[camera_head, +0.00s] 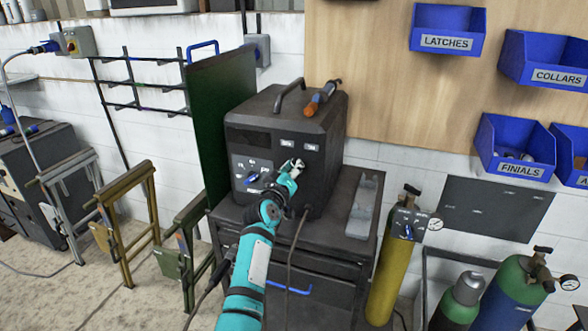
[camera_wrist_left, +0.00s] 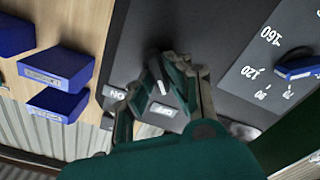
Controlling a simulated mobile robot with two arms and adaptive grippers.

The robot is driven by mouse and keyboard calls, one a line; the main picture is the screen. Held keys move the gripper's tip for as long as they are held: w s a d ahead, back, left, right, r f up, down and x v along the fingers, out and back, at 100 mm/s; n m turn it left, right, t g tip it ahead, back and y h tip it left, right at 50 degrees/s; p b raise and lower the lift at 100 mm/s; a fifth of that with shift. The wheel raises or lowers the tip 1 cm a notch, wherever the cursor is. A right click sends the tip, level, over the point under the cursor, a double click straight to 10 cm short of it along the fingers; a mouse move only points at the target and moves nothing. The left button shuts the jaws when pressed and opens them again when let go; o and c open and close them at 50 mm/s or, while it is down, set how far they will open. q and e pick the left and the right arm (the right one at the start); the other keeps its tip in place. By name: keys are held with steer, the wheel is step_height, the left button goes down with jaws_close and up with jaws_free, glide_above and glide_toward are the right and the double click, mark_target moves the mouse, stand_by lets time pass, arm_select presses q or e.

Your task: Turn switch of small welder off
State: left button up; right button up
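The small welder (camera_head: 283,150) is a dark box on a cart, with a panel of printed labels and a blue knob (camera_head: 252,179). My left gripper (camera_head: 292,167) is at the right part of its front face. In the left wrist view, my left gripper (camera_wrist_left: 160,72) has its two fingers around a dark grey switch (camera_wrist_left: 157,80), between the ON label (camera_wrist_left: 118,95) and the OFF label (camera_wrist_left: 162,109). The fingers hide part of the switch, and I cannot tell whether they press on it. The blue knob also shows there (camera_wrist_left: 297,68). My right gripper is not in view.
An orange-tipped torch (camera_head: 322,97) and a handle (camera_head: 290,95) are on top of the welder. A dark green screen (camera_head: 220,115) stands close on its left. Gas cylinders (camera_head: 394,260) stand to the right. Blue bins (camera_head: 447,30) hang on the wall board.

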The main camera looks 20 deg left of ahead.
arm_select(q)
steer(key=o, duration=0.4)
steer(key=s, duration=0.7)
steer(key=shift+s+a, duration=0.15)
steer(key=shift+s, duration=0.1)
